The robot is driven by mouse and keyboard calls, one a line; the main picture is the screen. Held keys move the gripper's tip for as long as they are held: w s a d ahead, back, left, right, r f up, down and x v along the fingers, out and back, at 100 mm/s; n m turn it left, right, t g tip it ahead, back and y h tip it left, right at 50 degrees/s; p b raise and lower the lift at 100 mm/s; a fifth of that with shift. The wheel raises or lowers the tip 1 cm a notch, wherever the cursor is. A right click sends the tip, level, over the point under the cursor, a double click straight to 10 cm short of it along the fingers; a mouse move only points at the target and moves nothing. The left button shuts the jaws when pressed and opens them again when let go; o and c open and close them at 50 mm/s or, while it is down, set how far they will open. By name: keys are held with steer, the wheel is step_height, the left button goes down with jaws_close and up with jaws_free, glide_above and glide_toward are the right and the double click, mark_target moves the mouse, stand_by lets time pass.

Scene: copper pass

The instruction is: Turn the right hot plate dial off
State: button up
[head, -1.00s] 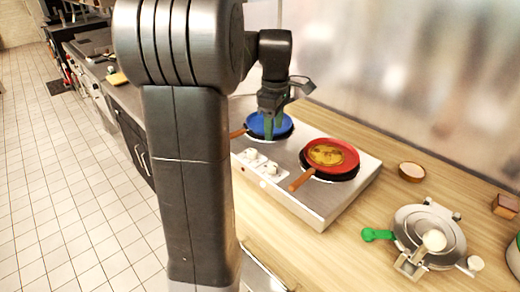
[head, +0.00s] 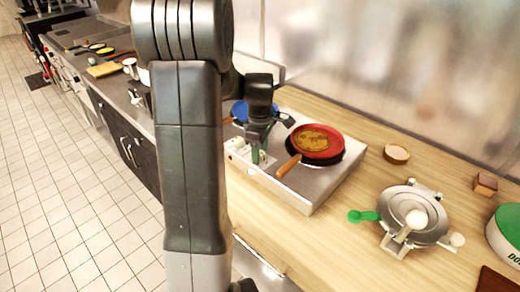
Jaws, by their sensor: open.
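The hot plate (head: 312,192) is a silver unit on the wooden counter with two pans on it. A red pan (head: 332,156) with brown food and a wooden handle sits on its right burner. A blue pan (head: 239,111) sits at the left, mostly hidden behind my arm. White dials (head: 237,145) show on the front strip, left of the red pan's handle. My gripper (head: 259,154) is open and points down at the dial strip. Its fingers cover the right dial's area, so I cannot tell whether they touch the dial or how it is turned.
A small bowl (head: 396,154), a brown block (head: 485,184) and a green-topped tub (head: 509,233) are farther right. The red pan's wooden handle (head: 289,166) lies close to my gripper's right.

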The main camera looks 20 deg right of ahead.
steer(key=shift+c, duration=0.2)
steer(key=c, duration=0.9)
